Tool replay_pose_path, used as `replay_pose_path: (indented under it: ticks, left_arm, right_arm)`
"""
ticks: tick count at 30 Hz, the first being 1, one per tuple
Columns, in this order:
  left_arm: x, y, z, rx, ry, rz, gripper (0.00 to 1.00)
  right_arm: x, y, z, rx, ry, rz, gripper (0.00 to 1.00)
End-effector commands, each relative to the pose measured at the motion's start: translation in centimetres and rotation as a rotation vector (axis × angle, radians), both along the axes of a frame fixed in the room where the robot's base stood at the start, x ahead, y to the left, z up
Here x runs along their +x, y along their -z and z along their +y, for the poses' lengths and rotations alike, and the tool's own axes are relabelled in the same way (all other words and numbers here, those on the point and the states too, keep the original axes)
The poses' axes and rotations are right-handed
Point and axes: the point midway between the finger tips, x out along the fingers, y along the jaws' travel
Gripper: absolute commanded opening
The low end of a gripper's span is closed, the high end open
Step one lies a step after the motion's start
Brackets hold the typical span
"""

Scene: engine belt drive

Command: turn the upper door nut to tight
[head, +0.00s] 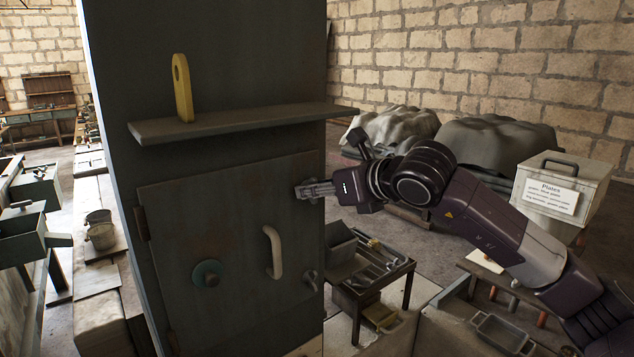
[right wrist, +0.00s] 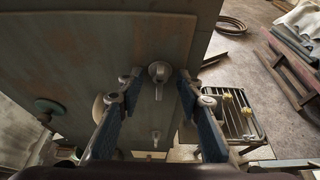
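The steel door (head: 225,240) is closed in the front of a tall dark cabinet. In the right wrist view the upper door nut (right wrist: 159,71) is a grey round head with a short lever pointing down the picture. My right gripper (head: 299,190) is at the door's upper right edge and hides this nut in the head view. In the right wrist view the right gripper (right wrist: 159,84) is open, its blue-padded fingers on either side of the nut with gaps visible. The lower door nut (head: 311,280) also shows in the right wrist view (right wrist: 155,138). My left gripper is not in view.
A pale handle (head: 273,252) and a teal knob (head: 207,273) stick out from the door. A shelf (head: 240,122) with a yellow tag (head: 182,88) juts out above it. A low table with trays (head: 370,265) stands right of the cabinet.

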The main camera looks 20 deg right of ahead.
Motion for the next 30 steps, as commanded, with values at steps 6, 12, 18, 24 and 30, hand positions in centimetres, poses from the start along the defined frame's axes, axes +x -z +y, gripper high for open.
replay_pose_path:
  ticks: [6,12,18,24,30]
  left_arm:
    - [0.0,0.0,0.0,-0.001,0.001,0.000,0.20]
    - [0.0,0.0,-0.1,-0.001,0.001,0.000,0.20]
    - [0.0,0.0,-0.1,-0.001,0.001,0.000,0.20]
    - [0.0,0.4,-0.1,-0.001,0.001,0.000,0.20]
    - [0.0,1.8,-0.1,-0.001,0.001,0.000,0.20]
  right_arm:
    - [0.1,0.1,0.0,0.000,0.000,0.000,0.33]
    - [0.1,0.1,0.0,0.000,0.000,0.000,0.13]
    - [0.1,0.1,0.0,0.000,0.000,0.000,0.00]
    - [0.1,0.2,0.0,0.012,0.001,0.003,0.00]
    - [0.1,0.5,-0.1,0.079,0.001,0.028,0.00]
